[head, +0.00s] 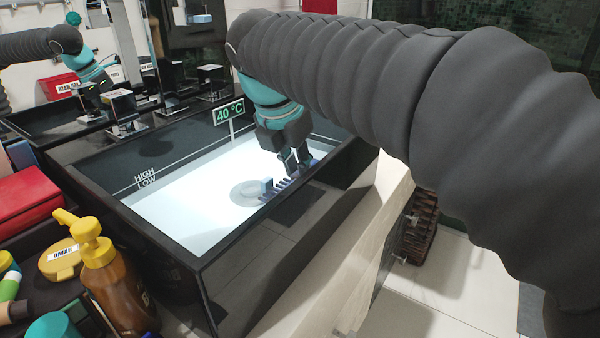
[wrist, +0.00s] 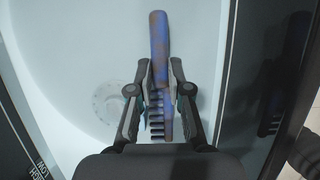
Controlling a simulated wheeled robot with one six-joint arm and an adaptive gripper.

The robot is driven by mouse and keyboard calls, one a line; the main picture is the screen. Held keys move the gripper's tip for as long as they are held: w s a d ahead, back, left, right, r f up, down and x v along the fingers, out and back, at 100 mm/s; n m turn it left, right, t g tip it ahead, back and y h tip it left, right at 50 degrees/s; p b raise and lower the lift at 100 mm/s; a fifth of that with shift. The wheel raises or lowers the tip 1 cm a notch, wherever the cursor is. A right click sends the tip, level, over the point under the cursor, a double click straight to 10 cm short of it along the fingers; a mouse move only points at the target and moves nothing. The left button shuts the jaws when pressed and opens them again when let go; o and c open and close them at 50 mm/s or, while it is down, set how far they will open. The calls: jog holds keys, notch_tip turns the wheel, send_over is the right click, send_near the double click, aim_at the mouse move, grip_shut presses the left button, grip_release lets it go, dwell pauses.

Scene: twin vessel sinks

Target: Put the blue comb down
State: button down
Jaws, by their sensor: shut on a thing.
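The blue comb (wrist: 159,45) has brownish patches; its handle points up the wrist view and its dark teeth point left near the palm. My gripper (wrist: 160,85) is shut on the comb, a finger on each side. In the head view, my gripper (head: 294,167) is low inside the near right part of the white sink basin (head: 175,205), and part of the comb (head: 282,185) shows below the fingers. Whether the comb touches the basin floor I cannot tell.
A round drain (head: 245,196) lies beside the comb. The dark sink rim (head: 265,213) surrounds the basin. A 40 °C sign (head: 229,113) stands at the back. An amber pump bottle (head: 110,270) and a red box (head: 25,200) are at left. The basin's left part is clear.

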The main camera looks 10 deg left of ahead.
aim_at(283, 185)
jog(key=shift+f, duration=1)
jog(key=shift+f, duration=0.2)
jog(key=c, duration=1.1)
grip_release()
jog(key=shift+r, duration=0.15)
jog(key=v, duration=1.2)
